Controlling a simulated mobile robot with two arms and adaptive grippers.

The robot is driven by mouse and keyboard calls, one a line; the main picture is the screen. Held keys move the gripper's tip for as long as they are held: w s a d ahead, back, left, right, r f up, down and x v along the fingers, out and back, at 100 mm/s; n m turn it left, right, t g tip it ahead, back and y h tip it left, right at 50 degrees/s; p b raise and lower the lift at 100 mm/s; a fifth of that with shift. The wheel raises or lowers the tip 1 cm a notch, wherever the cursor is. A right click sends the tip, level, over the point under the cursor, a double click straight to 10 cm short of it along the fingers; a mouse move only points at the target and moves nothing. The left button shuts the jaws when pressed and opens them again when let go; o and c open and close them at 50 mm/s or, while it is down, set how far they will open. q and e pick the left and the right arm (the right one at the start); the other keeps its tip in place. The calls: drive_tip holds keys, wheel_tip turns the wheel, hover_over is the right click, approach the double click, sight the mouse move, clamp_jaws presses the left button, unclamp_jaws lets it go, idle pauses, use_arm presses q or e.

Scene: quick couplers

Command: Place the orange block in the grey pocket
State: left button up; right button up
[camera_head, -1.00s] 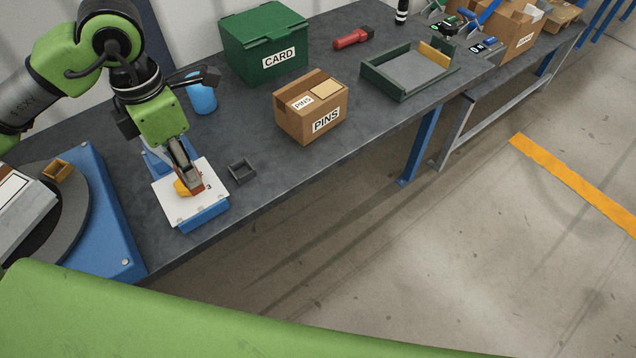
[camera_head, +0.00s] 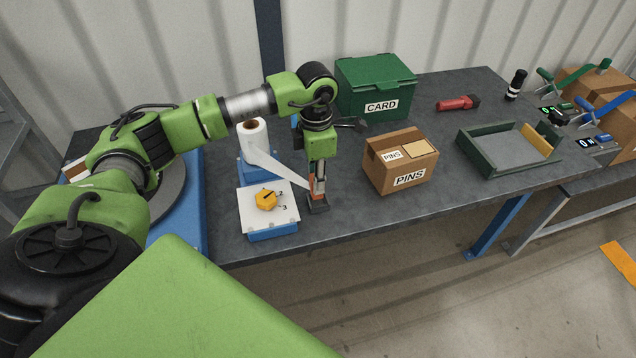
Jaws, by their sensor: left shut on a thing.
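My right gripper is not in view.
Left of the pocket, a white plate (camera_head: 251,219) carries a yellow knob (camera_head: 265,200). A white roll (camera_head: 253,135) stands behind. A PINS carton (camera_head: 400,163) stands right, a green CARD box (camera_head: 376,88) behind. The bench's front edge is close.

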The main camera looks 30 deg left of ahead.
use_arm(q)
drive_tip(key=shift+w+f, duration=0.25)
drive_tip(key=shift+f+p, duration=0.4)
drive_tip(key=shift+p, duration=0.05)
wheel_tip(320, 180, down, 2)
drive_tip(key=shift+w+f+p, duration=0.1)
drive_tip(key=shift+f+p, duration=0.15)
drive_tip(key=shift+p, duration=0.2)
drive_tip(key=shift+f, duration=0.1)
drive_tip(key=o, duration=0.7)
drive_tip(key=shift+f, duration=0.15)
drive_tip(key=shift+c, duration=0.2)
drive_tip(key=o, duration=0.4)
drive_tip(key=shift+o, duration=0.2)
